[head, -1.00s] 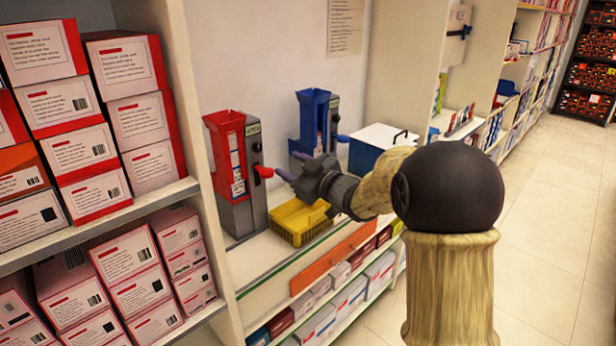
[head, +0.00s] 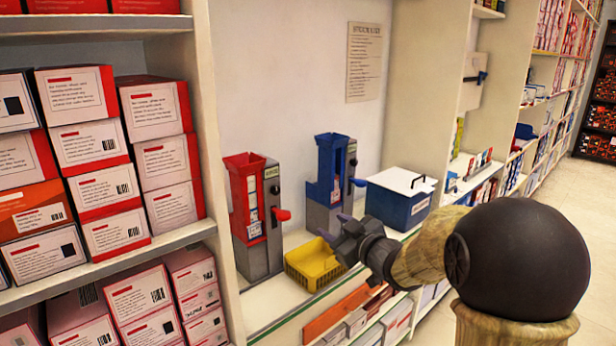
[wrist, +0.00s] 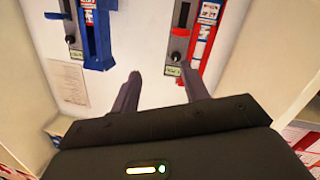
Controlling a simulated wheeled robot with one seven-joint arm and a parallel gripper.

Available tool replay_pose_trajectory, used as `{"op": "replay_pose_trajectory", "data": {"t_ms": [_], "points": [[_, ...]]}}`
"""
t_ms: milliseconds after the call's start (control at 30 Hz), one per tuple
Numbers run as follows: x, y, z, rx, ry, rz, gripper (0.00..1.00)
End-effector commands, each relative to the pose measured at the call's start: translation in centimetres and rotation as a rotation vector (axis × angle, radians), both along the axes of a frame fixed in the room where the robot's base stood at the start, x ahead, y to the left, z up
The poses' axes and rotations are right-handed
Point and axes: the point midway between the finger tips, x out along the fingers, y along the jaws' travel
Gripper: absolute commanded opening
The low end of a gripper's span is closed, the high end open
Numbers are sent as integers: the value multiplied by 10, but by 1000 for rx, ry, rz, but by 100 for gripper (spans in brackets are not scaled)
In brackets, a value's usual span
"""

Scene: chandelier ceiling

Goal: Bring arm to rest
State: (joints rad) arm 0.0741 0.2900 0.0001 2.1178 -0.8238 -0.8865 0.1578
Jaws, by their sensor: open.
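My gripper (head: 334,228) is in front of the counter, beside the right end of a yellow basket. It is open and looks empty. In the wrist view its two fingers (wrist: 165,92) stand apart with nothing between them. My arm reaches in from the right of the head view, with a dark round joint and wood-patterned links. Behind the gripper stand a red dispenser (head: 240,190) with a red lever and a blue dispenser (head: 328,170) with a blue lever. They also show in the wrist view, red (wrist: 205,35) and blue (wrist: 95,45), upside down.
The yellow basket (head: 313,262) sits on the counter (head: 262,302). A blue box with a white lid (head: 398,205) stands right of the blue dispenser. Shelves of cartons (head: 95,150) fill the left. The floor (head: 547,135) at the right is clear.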

Motion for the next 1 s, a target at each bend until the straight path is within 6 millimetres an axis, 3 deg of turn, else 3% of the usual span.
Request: {"op": "replay_pose_trajectory", "data": {"t_ms": [167, 367, 667, 1000], "points": [[-17, -29, -33, -29, 177, -188, 45], [-53, -58, -76, -53, 408, -375, 45], [-144, -84, -138, -65, 802, -592, 45], [-255, -79, -178, -50, 1211, -707, 45]]}}
